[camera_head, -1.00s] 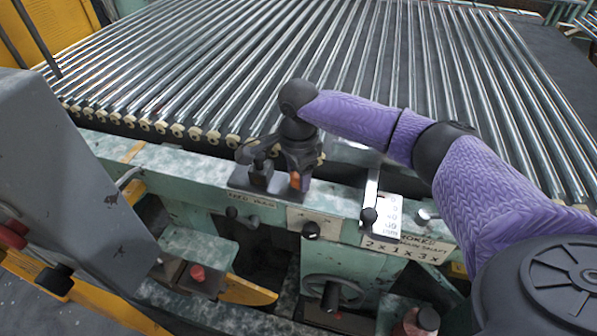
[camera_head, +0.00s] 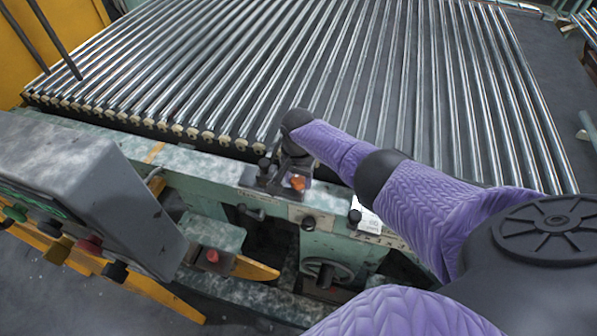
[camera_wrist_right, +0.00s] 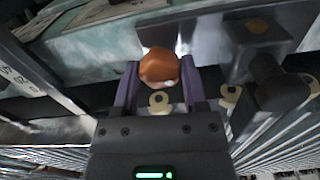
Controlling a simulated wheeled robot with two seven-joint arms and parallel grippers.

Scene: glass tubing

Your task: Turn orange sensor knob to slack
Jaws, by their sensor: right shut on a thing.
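The orange sensor knob (camera_wrist_right: 159,67) sits between the two fingers of my right gripper (camera_wrist_right: 158,84) in the right wrist view. The fingers are shut on its sides. In the head view the orange knob (camera_head: 298,182) shows on top of the green machine rail, just below the right gripper (camera_head: 293,165), which points down at it. The knob's base and any marks for slack are hidden or too small to read. My left gripper is not in view.
A dark block with a black knob (camera_wrist_right: 265,60) stands close beside the gripper. Metal rollers (camera_head: 300,60) fill the area behind the rail. A grey control box (camera_head: 85,190) juts in at the left. A handwheel (camera_head: 325,272) and black knobs sit on the machine front.

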